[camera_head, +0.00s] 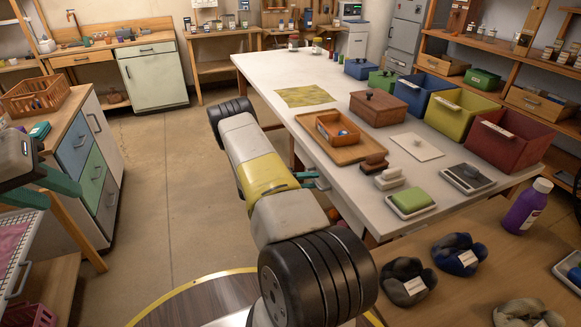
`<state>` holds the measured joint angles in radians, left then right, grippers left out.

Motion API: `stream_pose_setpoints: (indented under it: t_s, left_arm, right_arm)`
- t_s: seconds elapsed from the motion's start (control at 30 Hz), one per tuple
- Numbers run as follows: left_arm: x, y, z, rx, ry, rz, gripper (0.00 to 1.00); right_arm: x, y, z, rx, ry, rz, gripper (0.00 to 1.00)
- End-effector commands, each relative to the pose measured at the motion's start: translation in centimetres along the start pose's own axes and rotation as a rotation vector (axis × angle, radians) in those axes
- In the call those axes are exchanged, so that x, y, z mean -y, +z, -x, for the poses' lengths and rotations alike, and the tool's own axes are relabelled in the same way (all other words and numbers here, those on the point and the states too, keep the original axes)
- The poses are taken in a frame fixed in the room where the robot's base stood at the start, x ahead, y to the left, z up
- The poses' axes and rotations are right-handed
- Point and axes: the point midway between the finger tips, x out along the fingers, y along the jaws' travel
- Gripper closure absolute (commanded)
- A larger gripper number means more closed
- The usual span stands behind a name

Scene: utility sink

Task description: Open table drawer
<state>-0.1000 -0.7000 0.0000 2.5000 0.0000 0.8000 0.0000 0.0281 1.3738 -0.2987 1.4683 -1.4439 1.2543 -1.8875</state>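My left gripper (62,197) is at the left edge, its dark body cut off by the frame. Its two teal fingers are apart with nothing seen between them. It is in front of a cabinet with a blue drawer (74,146), a green drawer (91,181) and a grey drawer (107,211), all looking closed. A wooden table at the back left has a closed drawer (76,59). My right gripper (315,180) shows only as small teal parts beside the white table's (262,68) near-left edge. My arm hides the rest. I cannot tell which drawer is meant.
The white table carries a blue bin (428,105), a yellow bin (458,120), a red bin (508,148) and wooden boxes. A purple bottle (525,208) stands on the brown surface at front right. An orange basket (35,92) sits on the left cabinet. Open floor lies between.

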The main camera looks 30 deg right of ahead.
Motion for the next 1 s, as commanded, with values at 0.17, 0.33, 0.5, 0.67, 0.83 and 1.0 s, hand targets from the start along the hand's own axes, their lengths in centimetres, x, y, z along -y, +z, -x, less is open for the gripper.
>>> stream_pose_setpoints:
  t_s: [0.17,0.33,0.5,0.67,0.83,1.0]
  left_arm:
    - [0.00,0.00,0.00,0.000,0.000,0.000,0.64]
    - [0.00,0.00,0.00,0.000,0.000,0.000,0.64]
    - [0.00,0.00,0.00,0.000,0.000,0.000,0.64]
    - [0.00,0.00,0.00,0.000,0.000,0.000,0.64]
    - [0.00,0.00,0.00,0.000,0.000,0.000,0.64]
    - [0.00,0.00,0.00,0.000,0.000,0.000,0.64]
  right_arm:
    - [-0.01,-0.02,-1.36,-0.001,0.000,-0.001,0.66]
    - [0.00,0.00,-1.51,0.000,0.000,-0.001,0.66]
    - [0.01,0.00,-1.49,0.000,0.000,-0.001,0.79]
    - [0.01,-0.01,-1.48,0.000,0.001,-0.001,1.00]
    - [0.00,-0.01,-1.47,0.000,0.001,-0.002,1.00]
    - [0.00,-0.01,-1.46,-0.001,0.001,-0.001,1.00]
